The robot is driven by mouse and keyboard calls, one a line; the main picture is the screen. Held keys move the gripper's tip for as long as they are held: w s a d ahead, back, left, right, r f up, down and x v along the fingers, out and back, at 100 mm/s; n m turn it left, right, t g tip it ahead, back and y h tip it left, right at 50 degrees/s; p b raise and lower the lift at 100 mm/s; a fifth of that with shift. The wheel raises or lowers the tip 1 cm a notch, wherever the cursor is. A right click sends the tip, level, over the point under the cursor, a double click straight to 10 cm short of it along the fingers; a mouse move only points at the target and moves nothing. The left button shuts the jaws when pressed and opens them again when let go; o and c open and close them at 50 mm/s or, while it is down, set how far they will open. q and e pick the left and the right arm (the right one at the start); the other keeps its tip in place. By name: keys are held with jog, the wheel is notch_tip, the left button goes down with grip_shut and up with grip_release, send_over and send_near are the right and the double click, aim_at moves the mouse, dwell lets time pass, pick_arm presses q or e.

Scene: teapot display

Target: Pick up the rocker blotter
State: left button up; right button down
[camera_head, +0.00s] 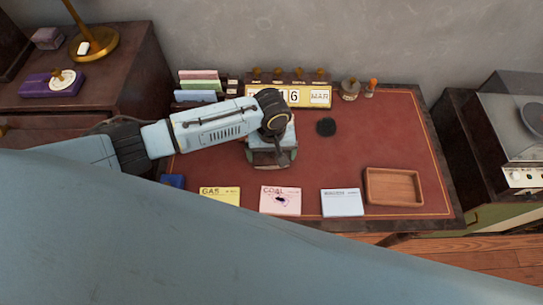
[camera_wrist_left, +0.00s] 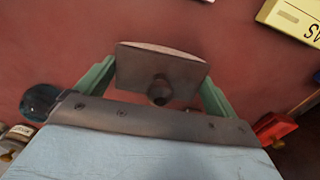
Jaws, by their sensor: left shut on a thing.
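The rocker blotter (camera_wrist_left: 178,72) shows in the left wrist view as a dark grey plate with a round knob and a pale curved edge. My left gripper (camera_wrist_left: 158,78) has its green fingers on both sides of it and is shut on it. In the head view my left gripper (camera_head: 269,158) points down over the middle-left of the red desk top, and my wrist and gripper mostly hide the blotter there. I cannot tell how far the blotter is from the desk. My right gripper is not in view.
On the desk (camera_head: 400,130) lie a yellow GAS card (camera_head: 220,196), a pink COAL card (camera_head: 281,202) with an ink blot, a blue card (camera_head: 342,203) and a wooden tray (camera_head: 394,187). A black stain (camera_head: 326,127) is right of the gripper. A calendar (camera_head: 291,96) stands behind.

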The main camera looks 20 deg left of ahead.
pick_arm(q)
notch_tip(320, 180, up, 10)
jog(key=shift+r+p, duration=0.1)
jog(key=shift+p, duration=0.95)
